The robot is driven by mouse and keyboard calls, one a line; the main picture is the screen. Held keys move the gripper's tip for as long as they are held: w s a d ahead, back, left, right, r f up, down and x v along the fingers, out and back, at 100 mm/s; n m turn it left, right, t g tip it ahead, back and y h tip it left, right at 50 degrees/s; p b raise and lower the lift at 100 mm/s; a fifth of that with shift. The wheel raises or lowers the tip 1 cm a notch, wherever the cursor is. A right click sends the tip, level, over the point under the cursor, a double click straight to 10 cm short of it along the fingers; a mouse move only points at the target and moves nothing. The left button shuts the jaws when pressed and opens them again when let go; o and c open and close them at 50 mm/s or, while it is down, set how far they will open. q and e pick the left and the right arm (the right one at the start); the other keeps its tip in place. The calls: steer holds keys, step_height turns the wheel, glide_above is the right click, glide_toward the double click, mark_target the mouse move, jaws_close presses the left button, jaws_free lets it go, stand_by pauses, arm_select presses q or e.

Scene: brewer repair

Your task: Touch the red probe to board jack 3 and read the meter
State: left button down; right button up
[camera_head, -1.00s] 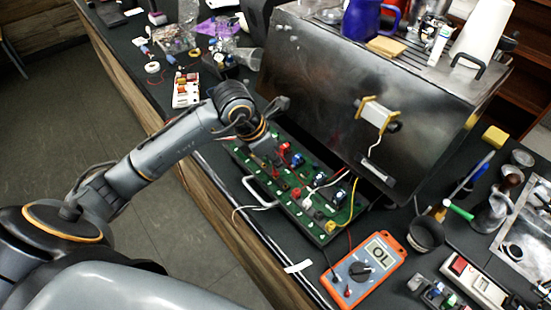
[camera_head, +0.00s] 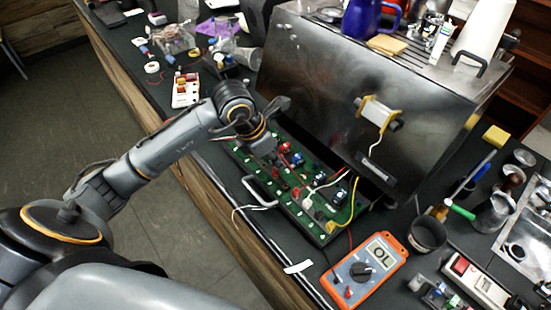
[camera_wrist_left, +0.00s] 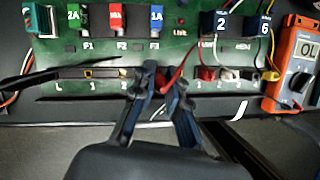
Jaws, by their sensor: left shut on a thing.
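The green circuit board (camera_head: 322,232) lies in an open metal tray in front of the steel brewer. My left gripper (camera_wrist_left: 158,82) is over the board's front edge, shut on the red probe (camera_wrist_left: 176,76). The row of jacks below shows the labels L, 1 and 2 left of the fingers; the fingers hide the spot right of 2. I cannot tell whether the probe tip touches a jack. The orange meter (camera_head: 364,270) lies right of the board and reads OL; it also shows in the wrist view (camera_wrist_left: 294,60). My right gripper is not in view.
The brewer's steel body (camera_head: 330,90) stands close behind the board. The tray's handle (camera_head: 258,194) sticks out at its front. Red and yellow wires run near the meter. A dark cup (camera_head: 428,234) and a power strip (camera_head: 474,282) lie to the right.

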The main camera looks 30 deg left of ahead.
arm_select(q)
steer(key=shift+f+b, duration=0.55)
steer(key=shift+b, duration=0.4)
stand_by(0.8)
steer(key=shift+b, duration=0.3)
stand_by(0.5)
stand_by(2.4)
steer(key=shift+r+p, duration=1.45)
steer(key=shift+r, duration=1.05)
